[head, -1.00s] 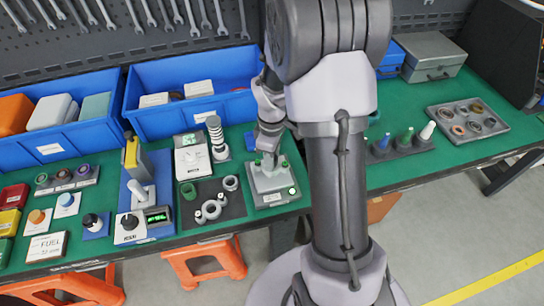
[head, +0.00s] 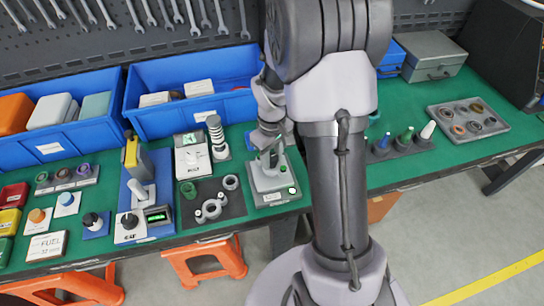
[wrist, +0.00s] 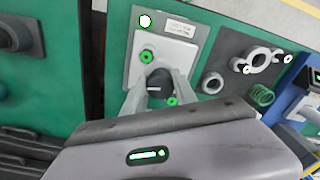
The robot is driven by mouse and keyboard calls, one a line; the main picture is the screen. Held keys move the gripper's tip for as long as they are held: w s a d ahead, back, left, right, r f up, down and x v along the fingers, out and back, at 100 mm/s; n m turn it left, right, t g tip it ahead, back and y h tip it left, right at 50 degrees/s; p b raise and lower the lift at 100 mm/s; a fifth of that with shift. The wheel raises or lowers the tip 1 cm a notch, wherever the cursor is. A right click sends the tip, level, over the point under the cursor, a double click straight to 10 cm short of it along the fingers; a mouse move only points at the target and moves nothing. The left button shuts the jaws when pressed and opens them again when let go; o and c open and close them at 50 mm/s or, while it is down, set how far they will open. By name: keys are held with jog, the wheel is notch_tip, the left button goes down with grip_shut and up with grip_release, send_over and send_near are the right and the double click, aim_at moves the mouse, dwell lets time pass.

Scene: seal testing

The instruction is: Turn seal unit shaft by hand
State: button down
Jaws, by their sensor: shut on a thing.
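The seal unit is a grey block with a light top plate (head: 268,182) at the front edge of the green bench in the head view. It also shows in the wrist view (wrist: 165,50), with a label, a white round spot in one corner and green ring marks. Its dark shaft knob (wrist: 158,84) has a white line on it. My gripper (wrist: 158,88) is shut on the knob, one grey finger on each side. In the head view my gripper (head: 271,158) points down onto the unit and hides the knob.
A dark mat (head: 212,203) with grey rings, a clamp and a green spring lies just left of the unit. Blue bins (head: 190,113) stand behind. Coloured-tip cones (head: 400,143) and a grey ring tray (head: 468,120) are to the right. Bare green bench lies between.

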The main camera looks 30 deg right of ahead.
jog(key=shift+m, duration=2.6)
jog(key=shift+m+b, duration=0.35)
jog(key=shift+m, duration=0.35)
jog(key=c, duration=1)
grip_release()
notch_tip(320, 180, up, 17)
jog(key=p, duration=0.6)
jog(key=shift+r, duration=0.2)
jog(key=shift+a, duration=0.15)
